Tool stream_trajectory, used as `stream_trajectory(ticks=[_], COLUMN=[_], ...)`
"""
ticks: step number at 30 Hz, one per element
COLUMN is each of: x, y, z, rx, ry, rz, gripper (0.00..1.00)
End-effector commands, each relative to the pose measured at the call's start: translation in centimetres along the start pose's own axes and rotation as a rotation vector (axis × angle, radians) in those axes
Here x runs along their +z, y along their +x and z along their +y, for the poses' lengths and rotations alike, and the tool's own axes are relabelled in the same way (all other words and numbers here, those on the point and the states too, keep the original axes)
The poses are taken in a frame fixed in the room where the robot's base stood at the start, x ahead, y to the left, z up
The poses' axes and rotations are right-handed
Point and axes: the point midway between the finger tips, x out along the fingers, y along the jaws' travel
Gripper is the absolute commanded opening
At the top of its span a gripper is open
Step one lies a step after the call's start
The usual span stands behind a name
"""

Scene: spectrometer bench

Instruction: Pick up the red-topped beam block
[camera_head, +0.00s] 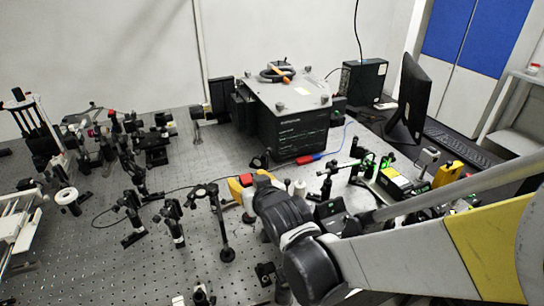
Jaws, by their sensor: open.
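A small block with a red top (246,179) and a pale side stands near the middle of the bench, just left of my arm's dark wrist. It looks like the red-topped beam block, but it is small and partly covered. My gripper (262,186) is at the end of the arm, close to this block. The wrist hides most of the gripper, and its fingertips cannot be made out clearly. Yellow surfaces show right beside the red top. I see nothing held, and I cannot tell whether the gripper touches the block.
A large black box with a grey lid (290,95) stands behind. Several black optical posts, including a tall one (225,225), stand left of the arm. Green-lit optics (370,165) and a monitor (408,100) are at the right. Bare perforated bench (100,265) shows at front left.

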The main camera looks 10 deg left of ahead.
Motion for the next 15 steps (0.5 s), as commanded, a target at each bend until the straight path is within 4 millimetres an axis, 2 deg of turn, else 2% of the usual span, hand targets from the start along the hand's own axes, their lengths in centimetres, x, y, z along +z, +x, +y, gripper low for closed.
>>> stream_trajectory(ticks=[2,8,11,13,14,15], x=[0.11,-0.06,-0.06,-0.05,-0.05,-0.05], y=[0.85,0.88,0.87,0.87,0.86,0.86], z=[0.02,0.02,0.02,0.02,0.02,0.02], rx=[0.000,0.000,0.000,0.000,0.000,0.000], ry=[0.000,0.000,0.000,0.000,0.000,0.000], rz=[0.000,0.000,0.000,0.000,0.000,0.000], gripper=[0.52,0.52,0.26,0.05,0.00,0.00])
